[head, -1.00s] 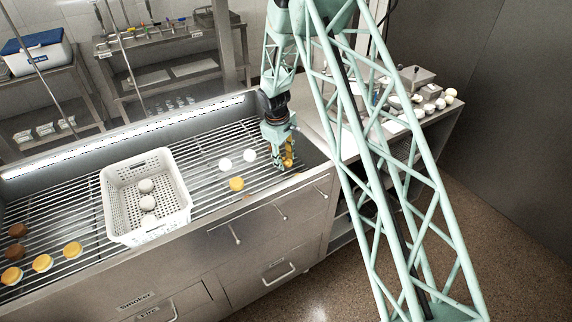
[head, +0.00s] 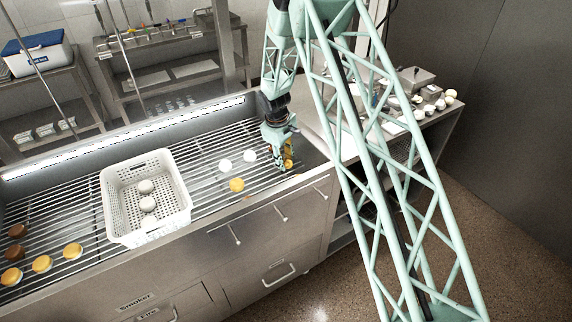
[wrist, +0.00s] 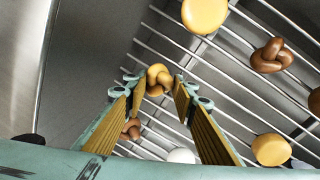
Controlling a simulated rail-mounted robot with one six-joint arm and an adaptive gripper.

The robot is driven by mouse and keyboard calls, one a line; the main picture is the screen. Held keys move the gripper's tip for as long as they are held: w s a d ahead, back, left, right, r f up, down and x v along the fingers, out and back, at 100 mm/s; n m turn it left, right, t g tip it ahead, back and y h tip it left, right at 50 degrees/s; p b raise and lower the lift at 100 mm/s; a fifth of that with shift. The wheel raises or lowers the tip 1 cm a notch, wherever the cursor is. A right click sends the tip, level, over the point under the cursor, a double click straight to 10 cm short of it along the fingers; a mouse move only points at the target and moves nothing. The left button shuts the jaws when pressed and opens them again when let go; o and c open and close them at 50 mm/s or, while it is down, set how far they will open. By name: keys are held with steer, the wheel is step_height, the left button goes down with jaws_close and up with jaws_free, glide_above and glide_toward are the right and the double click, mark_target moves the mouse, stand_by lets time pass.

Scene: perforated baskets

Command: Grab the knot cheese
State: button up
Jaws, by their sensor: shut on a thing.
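A golden-tan knot cheese (wrist: 158,78) sits between the fingertips of my gripper (wrist: 156,86) in the wrist view, over the grill bars. My gripper is shut on it. In the head view my gripper (head: 282,163) is low at the right end of the grill, and the held cheese is mostly hidden by it. A darker brown knot cheese (wrist: 272,55) lies on the bars at the right in the wrist view. Another brown knot (wrist: 131,128) shows partly behind the left finger.
Round yellow cheeses (wrist: 205,14) (wrist: 271,150) and a white one (wrist: 180,156) lie near my gripper. A white perforated basket (head: 119,205) holding pale pieces stands left on the grill. More round pieces (head: 42,263) lie at far left. Bars between basket and gripper are partly clear.

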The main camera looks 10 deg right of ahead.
steer(key=shift+r, duration=0.15)
step_height(320, 180, up, 10)
steer(key=p, duration=0.1)
stand_by(0.7)
